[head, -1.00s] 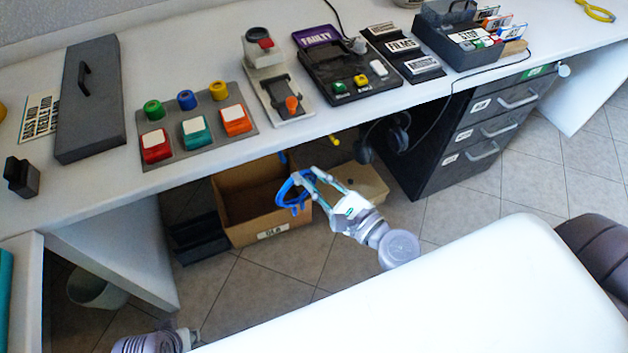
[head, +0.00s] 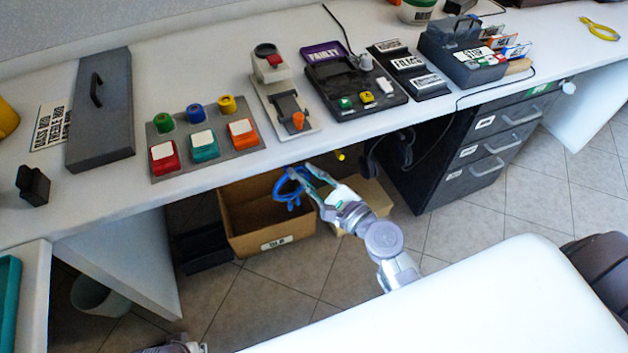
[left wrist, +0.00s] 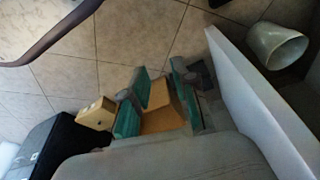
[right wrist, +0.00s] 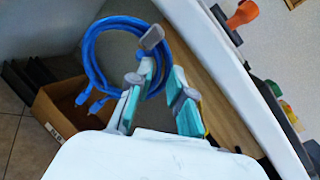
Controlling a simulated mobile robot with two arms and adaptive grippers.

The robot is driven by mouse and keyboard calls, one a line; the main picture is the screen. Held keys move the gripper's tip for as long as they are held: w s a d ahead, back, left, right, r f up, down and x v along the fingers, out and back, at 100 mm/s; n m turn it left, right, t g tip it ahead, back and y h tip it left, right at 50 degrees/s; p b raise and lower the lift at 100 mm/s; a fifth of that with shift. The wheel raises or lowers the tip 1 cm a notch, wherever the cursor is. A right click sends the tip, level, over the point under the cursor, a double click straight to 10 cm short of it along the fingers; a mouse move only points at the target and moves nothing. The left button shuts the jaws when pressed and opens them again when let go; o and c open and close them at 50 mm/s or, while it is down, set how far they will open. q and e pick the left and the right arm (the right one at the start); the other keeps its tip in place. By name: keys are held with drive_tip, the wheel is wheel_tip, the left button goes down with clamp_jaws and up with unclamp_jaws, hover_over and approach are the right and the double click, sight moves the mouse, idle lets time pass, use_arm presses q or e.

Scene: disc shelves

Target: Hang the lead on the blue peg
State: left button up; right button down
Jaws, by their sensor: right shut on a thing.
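The lead is a coiled blue cable (head: 290,190). It hangs from my right gripper (head: 303,174), just below the desk's front edge in the head view. In the right wrist view the lead (right wrist: 90,55) makes a wide loop left of and behind the fingers (right wrist: 165,78), with its plug ends dangling. The right gripper is shut on the lead. A yellow peg (head: 340,155) shows under the desk edge, to the right of the lead. I cannot make out the blue peg; the lead and fingers cover that area. My left gripper (left wrist: 158,78) is open and empty, low over the floor.
A cardboard box (head: 270,242) stands on the floor under the lead. The desk (head: 130,195) carries coloured buttons, trays and a grey case (head: 105,130). Dark drawers (head: 470,160) and hanging headphones (head: 400,150) are to the right under the desk. A bin (head: 98,295) stands lower left.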

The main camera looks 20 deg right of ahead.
drive_tip(key=shift+w, duration=1.6)
use_arm(q)
drive_tip(key=shift+r, duration=0.45)
use_arm(e)
drive_tip(key=shift+w+a+f, duration=0.1)
drive_tip(key=shift+w+f, duration=0.15)
drive_tip(key=shift+w, duration=0.4)
drive_tip(key=shift+w+f, duration=0.25)
drive_tip(key=shift+w, duration=0.35)
use_arm(q)
drive_tip(key=shift+w, duration=0.1)
